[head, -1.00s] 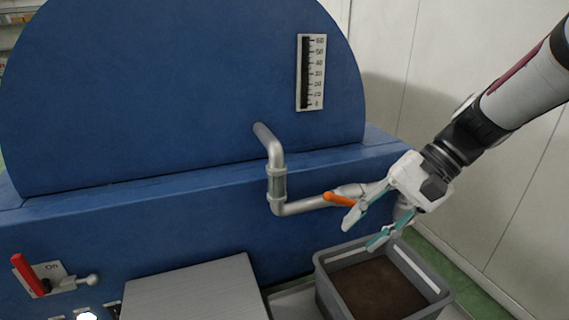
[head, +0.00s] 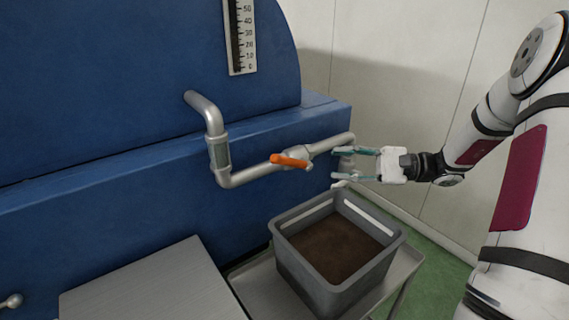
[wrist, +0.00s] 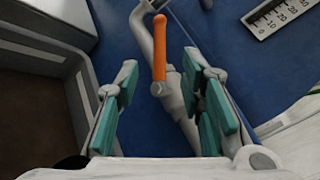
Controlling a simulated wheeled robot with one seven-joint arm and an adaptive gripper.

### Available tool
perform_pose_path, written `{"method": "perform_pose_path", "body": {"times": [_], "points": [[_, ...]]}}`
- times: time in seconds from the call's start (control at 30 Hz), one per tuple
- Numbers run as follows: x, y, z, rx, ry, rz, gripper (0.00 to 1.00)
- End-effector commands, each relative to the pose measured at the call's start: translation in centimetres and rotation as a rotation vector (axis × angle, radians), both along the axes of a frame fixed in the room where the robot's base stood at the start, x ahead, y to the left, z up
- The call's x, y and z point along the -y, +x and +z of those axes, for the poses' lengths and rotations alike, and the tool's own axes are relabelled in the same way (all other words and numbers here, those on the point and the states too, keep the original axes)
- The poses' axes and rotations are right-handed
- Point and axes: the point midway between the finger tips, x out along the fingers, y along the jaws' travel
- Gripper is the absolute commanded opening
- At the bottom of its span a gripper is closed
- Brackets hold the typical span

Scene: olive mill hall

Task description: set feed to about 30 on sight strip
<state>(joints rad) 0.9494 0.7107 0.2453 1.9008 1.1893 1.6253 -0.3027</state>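The sight strip (head: 243,38) is a white scale on the blue machine; its top is cut off in the head view. Its dark column runs beside the numbers from near 0 upward; I cannot read a level for sure. Its lower numbers also show in the wrist view (wrist: 281,14). An orange valve handle (head: 289,160) sits on the grey pipe (head: 250,174). My gripper (head: 337,164) is open and empty, right of the handle in the head view. In the wrist view, the handle (wrist: 160,52) appears between the spread teal fingers, with no visible contact.
A grey crate (head: 293,258) with brown contents stands on a metal trolley (head: 250,286) below the pipe and my gripper. A grey metal cover (head: 150,285) lies at the front left. A pale wall (head: 400,75) stands behind the arm.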

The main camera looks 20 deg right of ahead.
Motion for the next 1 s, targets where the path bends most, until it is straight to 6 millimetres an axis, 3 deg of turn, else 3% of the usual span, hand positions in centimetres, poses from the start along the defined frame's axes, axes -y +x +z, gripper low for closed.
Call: {"method": "perform_pose_path", "body": {"times": [0.6,0.8,1.0], "points": [[-9.9,4.0,0.1,-0.001,-0.002,0.006,0.35],[-11.9,5.0,0.1,-0.001,-0.002,0.006,0.35],[-12.5,5.3,0.0,-0.002,-0.002,0.002,0.35]]}}
